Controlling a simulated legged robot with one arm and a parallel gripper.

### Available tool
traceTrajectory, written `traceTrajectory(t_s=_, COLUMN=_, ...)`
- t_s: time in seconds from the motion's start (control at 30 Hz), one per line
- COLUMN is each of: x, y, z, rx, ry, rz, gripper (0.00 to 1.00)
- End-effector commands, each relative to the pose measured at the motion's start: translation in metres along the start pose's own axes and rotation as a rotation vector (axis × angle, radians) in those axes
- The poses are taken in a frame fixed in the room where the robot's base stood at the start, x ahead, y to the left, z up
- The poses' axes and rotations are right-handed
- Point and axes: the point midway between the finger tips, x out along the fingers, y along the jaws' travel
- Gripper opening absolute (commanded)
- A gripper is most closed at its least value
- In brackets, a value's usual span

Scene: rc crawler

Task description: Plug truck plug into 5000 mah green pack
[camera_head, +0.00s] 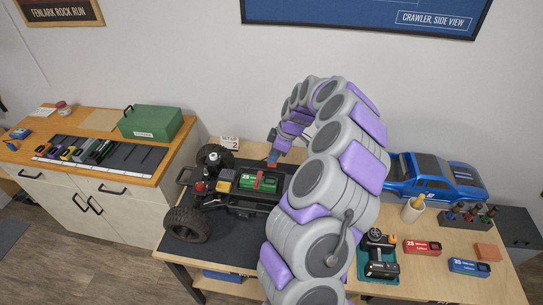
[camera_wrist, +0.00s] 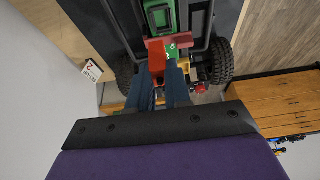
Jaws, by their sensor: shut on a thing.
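The crawler truck chassis (camera_head: 245,205) stands on a dark mat on the table, its body shell off. The green pack (camera_head: 258,182) lies in the chassis under a red strap; its green casing also shows at the top of the wrist view (camera_wrist: 160,16). My gripper (camera_head: 273,160) is at the chassis, just right of the pack. In the wrist view my blue fingers (camera_wrist: 164,70) are shut on a small red piece (camera_wrist: 156,54), apparently the truck plug. A green piece with pale marks (camera_wrist: 179,41) is beside it. I cannot tell whether the two are joined.
A blue truck body (camera_head: 435,178) lies at the back right. A side cabinet (camera_head: 90,165) holds a green box (camera_head: 151,122) and a dark rack of packs.

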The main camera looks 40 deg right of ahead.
Motion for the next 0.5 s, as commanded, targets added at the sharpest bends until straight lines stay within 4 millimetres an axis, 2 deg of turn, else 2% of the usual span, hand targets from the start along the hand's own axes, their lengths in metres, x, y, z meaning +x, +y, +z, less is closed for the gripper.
traceTrajectory(t_s=0.17, x=0.003, y=-0.004, z=-0.002, rx=-0.001, ry=-0.004, rz=0.002, gripper=0.00)
traceTrajectory(t_s=0.5, x=0.029, y=0.000, z=0.011, rx=0.000, ry=0.000, rz=-0.002, gripper=0.00)
